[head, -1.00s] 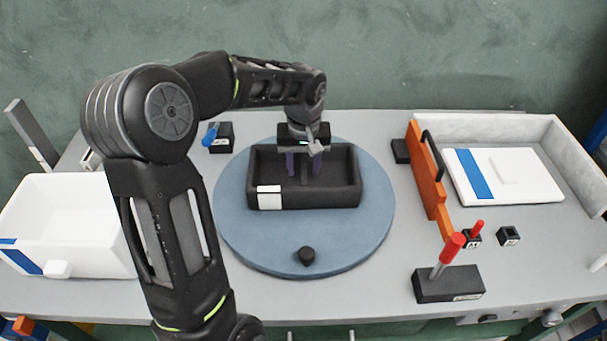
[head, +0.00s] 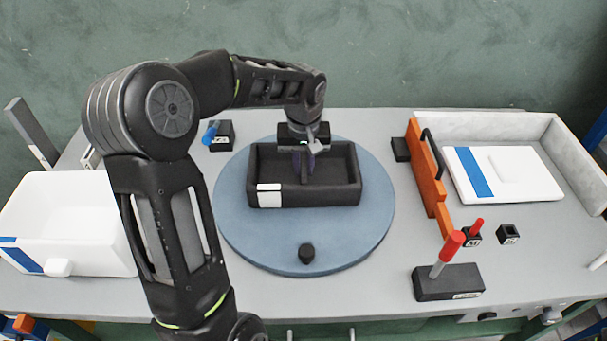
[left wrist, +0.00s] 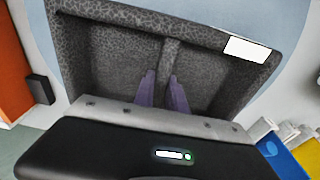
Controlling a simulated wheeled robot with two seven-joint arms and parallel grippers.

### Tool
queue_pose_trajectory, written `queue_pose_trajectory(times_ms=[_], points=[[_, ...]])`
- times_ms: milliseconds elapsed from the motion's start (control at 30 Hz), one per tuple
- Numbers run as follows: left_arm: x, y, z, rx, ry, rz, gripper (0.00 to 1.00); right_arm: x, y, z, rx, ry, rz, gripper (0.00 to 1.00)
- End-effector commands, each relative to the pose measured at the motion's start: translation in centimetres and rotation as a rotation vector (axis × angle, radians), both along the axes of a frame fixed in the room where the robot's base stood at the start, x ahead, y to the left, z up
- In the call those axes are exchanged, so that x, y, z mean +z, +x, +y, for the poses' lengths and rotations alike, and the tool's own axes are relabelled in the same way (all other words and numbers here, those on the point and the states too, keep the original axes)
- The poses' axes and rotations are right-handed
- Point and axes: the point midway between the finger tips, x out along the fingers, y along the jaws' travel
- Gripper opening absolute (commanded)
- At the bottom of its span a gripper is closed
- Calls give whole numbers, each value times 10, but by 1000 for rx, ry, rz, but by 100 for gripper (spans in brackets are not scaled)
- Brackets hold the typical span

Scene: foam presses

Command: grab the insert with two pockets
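The insert with two pockets (head: 325,194) is a dark grey foam box with a divider across its middle and a white label on its front wall. It sits on the round blue turntable (head: 345,245). My left gripper (head: 304,168) reaches down into it from behind, with one purple finger on each side of the divider. In the left wrist view the fingers (left wrist: 161,80) are close against the divider of the insert (left wrist: 215,84), one in each pocket. The gripper looks shut on the divider. The insert rests level, with no visible gap under it. My right gripper is not in view.
A black knob (head: 306,252) stands on the turntable's front. A white bin (head: 80,215) is at left, a small black block with a blue handle (head: 221,136) behind. At right are an orange fence (head: 428,180), a grey tray (head: 575,160) with a white lid, and a red-handled stand (head: 448,282).

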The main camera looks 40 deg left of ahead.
Motion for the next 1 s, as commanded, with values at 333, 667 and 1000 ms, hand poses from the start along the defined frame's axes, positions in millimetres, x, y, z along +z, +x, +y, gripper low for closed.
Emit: queue_pose_trajectory(times_ms=[333, 667, 1000], points=[[0, 0, 0, 0, 0, 0, 0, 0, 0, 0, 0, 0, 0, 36], [1, 0, 0, 0, 0, 0, 0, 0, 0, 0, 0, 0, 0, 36], [39, 1, 0, 0, 1, -5, 0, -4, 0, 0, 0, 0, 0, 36]])
